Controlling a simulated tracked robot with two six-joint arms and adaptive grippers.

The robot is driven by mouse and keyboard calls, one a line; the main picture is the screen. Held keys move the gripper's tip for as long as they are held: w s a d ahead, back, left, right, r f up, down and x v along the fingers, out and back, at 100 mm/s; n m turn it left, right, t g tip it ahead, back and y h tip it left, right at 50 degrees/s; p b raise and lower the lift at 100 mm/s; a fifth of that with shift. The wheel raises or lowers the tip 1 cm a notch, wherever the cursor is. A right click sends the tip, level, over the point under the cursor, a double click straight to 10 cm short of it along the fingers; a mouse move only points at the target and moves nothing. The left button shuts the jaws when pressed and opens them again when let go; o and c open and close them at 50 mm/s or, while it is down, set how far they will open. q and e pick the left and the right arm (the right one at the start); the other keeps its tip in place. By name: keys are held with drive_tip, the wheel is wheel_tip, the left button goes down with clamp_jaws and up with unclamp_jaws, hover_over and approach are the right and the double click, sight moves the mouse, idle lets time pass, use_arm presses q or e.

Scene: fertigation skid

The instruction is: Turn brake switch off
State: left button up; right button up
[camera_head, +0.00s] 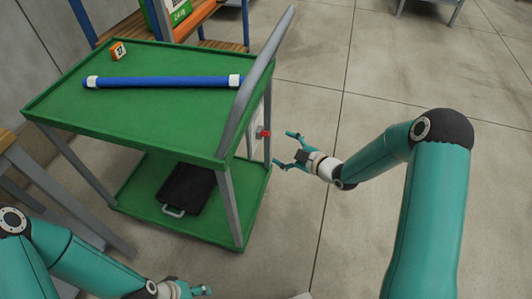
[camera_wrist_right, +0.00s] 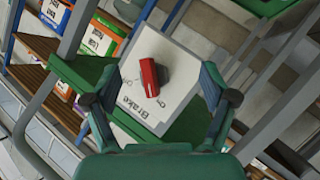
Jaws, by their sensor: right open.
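The red brake switch (camera_head: 265,133) sits on a white panel at the right end of the green cart. In the right wrist view the red switch (camera_wrist_right: 153,73) stands out from the white panel (camera_wrist_right: 150,42), which reads "Brake". Small position labels beside the switch are hard to read, so I cannot tell its setting. My right gripper (camera_head: 283,148) is open and empty, facing the panel from the right, apart from the switch. In its wrist view the fingers (camera_wrist_right: 161,98) lie either side of the switch's line. My left gripper (camera_head: 200,289) is at the bottom edge, its jaws unclear.
The green cart (camera_head: 150,55) has a grey push handle (camera_head: 262,75) rising above the panel. The floor right of the cart is clear.

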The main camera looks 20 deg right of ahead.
drive_tip(key=w+d+r+n+t+y+b, duration=0.1)
drive_tip(key=w+d+n+t+y+b, duration=0.15)
drive_tip(key=d+n+b, duration=0.5)
drive_tip(key=n+g+y+b, duration=0.5)
drive_tip(key=n+y+b, duration=0.15)
drive_tip(key=n, duration=1.15)
approach(270, 134)
use_arm(q)
wheel_tip(270, 134, down, 20)
drive_tip(key=b, duration=0.3)
drive_tip(key=shift+f, duration=0.2)
use_arm(e)
drive_tip(key=x, duration=1)
drive_tip(key=shift+w+a, duration=0.2)
drive_tip(key=shift+a, duration=0.15)
